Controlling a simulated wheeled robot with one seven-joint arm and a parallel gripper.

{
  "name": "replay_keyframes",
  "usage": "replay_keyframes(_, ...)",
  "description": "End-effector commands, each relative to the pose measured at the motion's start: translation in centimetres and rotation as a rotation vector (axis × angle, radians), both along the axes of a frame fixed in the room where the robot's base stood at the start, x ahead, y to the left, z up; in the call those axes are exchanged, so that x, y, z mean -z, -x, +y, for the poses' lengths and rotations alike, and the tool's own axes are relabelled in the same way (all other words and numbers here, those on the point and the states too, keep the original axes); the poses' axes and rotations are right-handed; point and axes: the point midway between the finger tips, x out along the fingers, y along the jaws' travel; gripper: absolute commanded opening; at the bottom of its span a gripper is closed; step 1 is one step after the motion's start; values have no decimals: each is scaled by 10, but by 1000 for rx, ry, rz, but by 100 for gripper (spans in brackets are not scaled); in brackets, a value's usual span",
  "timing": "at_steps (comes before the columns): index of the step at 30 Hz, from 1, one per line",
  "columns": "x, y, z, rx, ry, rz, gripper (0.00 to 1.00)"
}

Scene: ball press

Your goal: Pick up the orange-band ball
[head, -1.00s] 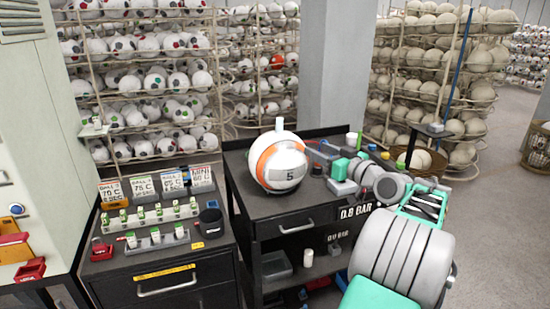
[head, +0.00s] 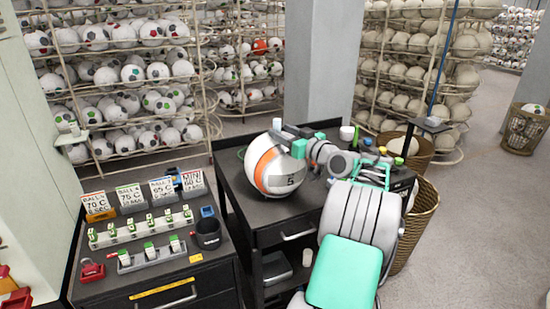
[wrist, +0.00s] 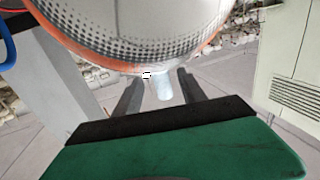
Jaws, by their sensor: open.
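The orange-band ball (head: 262,168) is white with an orange stripe and a panel marked 5, and sits on the dark cart top. A short pale stem (head: 277,123) sticks up from its top. My gripper (head: 283,129) is at the ball's upper right, close to the stem, its fingertips partly hard to make out. In the wrist view, the ball (wrist: 140,30) fills the top of the picture. My open gripper (wrist: 158,78) shows two dark fingers, with the pale stem (wrist: 163,88) seen in the gap between them. Contact cannot be told.
The cart (head: 236,192) holds small items at its back right, near a white cup (head: 347,133). A left bench (head: 100,285) carries labelled cards and a black cup (head: 207,232). Wicker baskets (head: 420,225) stand at right. Ball racks and a grey pillar (head: 315,70) stand behind.

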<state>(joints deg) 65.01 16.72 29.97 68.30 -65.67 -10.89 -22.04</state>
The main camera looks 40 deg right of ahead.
Motion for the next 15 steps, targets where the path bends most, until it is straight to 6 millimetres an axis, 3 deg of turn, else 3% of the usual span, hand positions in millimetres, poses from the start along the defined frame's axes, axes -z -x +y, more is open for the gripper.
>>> replay_keyframes(7,1,-5,1,-2,0,0,48)
replay_keyframes(15,1,-6,2,-3,0,0,27)
